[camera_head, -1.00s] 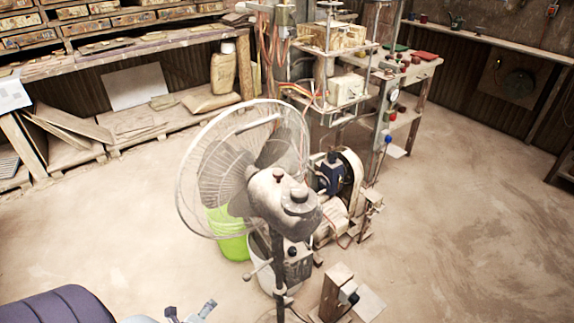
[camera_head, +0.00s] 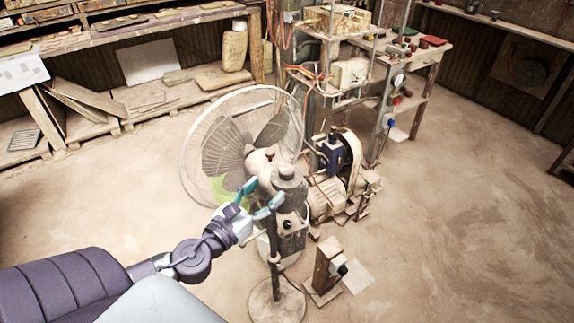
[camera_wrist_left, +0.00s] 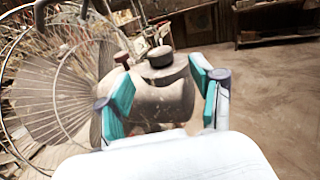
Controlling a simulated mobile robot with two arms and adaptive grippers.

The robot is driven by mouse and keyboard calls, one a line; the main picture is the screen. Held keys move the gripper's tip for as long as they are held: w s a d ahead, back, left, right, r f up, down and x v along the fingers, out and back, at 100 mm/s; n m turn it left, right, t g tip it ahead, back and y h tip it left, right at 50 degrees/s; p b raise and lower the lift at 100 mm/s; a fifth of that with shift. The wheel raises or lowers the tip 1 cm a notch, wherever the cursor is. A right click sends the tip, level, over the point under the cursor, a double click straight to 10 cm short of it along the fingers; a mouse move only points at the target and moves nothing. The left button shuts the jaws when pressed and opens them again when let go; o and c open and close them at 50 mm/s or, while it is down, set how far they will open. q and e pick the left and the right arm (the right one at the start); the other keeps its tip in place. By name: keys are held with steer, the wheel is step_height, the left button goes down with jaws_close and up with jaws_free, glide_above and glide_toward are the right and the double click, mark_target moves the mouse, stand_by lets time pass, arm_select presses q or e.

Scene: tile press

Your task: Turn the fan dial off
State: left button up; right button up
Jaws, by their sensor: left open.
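The pedestal fan (camera_head: 210,135) stands in the middle of the head view, with a wire cage and a grey motor housing. A dark round knob shows on the box on its post (camera_head: 288,225); I cannot tell its setting. In the left wrist view, a dark round cap (camera_wrist_left: 159,57) and a small reddish-brown knob (camera_wrist_left: 121,57) stand on top of the motor housing (camera_wrist_left: 165,100). My left gripper (camera_head: 262,192) is open and empty at the rear of the housing. Its teal fingers straddle the housing in the left wrist view (camera_wrist_left: 162,75); contact is unclear. My right gripper is out of view.
A motor with a belt wheel (camera_head: 345,160) stands close behind the fan. A small wooden block stand (camera_head: 325,268) is on the floor at right. The floor at right is open.

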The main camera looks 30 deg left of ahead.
mark_target(282, 174)
arm_select(q)
steer(key=w+p, duration=0.2)
steer(key=w, duration=0.6)
steer(key=shift+r, duration=0.1)
steer(key=shift+w, duration=0.6)
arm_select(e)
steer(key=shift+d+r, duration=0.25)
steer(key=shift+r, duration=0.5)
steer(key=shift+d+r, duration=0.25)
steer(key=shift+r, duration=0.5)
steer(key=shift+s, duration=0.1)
